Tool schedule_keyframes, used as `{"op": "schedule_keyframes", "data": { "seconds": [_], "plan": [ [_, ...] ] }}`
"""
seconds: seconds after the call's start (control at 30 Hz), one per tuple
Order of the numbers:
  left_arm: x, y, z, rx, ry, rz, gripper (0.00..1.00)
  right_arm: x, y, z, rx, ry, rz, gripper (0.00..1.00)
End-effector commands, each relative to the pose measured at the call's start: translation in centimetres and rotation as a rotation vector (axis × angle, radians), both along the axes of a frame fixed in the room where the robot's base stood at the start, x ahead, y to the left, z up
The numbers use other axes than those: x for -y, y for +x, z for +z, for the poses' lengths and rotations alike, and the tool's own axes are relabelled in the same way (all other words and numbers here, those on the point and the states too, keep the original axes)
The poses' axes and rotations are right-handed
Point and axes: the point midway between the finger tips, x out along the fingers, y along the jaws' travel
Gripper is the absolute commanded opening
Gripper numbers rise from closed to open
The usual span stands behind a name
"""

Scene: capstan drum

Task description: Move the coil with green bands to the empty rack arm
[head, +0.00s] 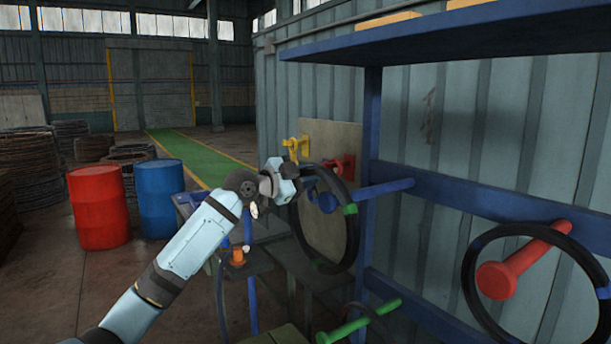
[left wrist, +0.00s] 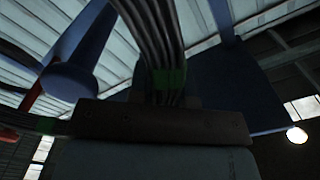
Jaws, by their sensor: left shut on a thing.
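The black coil with green bands (head: 354,236) hangs upright as a large ring beside the rack. My left gripper (head: 292,182) is shut on its upper left side. In the left wrist view the coil's strands (left wrist: 152,35) and a green band (left wrist: 166,79) rise from the jaw (left wrist: 150,121). A blue rack arm (head: 385,188) sticks out from the rack, and its rounded tip shows within the ring's outline. I cannot tell whether the ring is around it or beside it. The blue arm also shows in the left wrist view (left wrist: 68,80), left of the strands.
A red rack arm (head: 524,259) at right carries another black coil (head: 472,290). A green rack arm (head: 362,322) is low, with a dark coil near it. A blue shelf (head: 460,35) overhangs the rack. A panel with yellow (head: 298,146) and red (head: 343,166) fittings stands behind.

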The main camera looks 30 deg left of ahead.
Motion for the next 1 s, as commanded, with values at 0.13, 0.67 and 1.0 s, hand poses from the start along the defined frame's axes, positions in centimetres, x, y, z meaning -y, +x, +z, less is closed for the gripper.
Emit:
{"op": "schedule_keyframes", "data": {
  "seconds": [0.13,0.67,1.0],
  "plan": [
    [-0.7,-1.5,0.2,0.006,-0.002,0.001,0.00,-0.2,0.0,-0.7,-0.004,0.003,0.004,0.43],
    [-3.2,-7.6,0.5,0.005,0.000,0.001,0.00,-0.5,0.0,-3.5,-0.002,0.005,0.011,0.43],
    [-4.4,-10.6,0.9,0.005,-0.002,0.001,0.00,-0.2,0.1,-5.6,-0.002,0.001,0.008,0.43]
  ]
}}
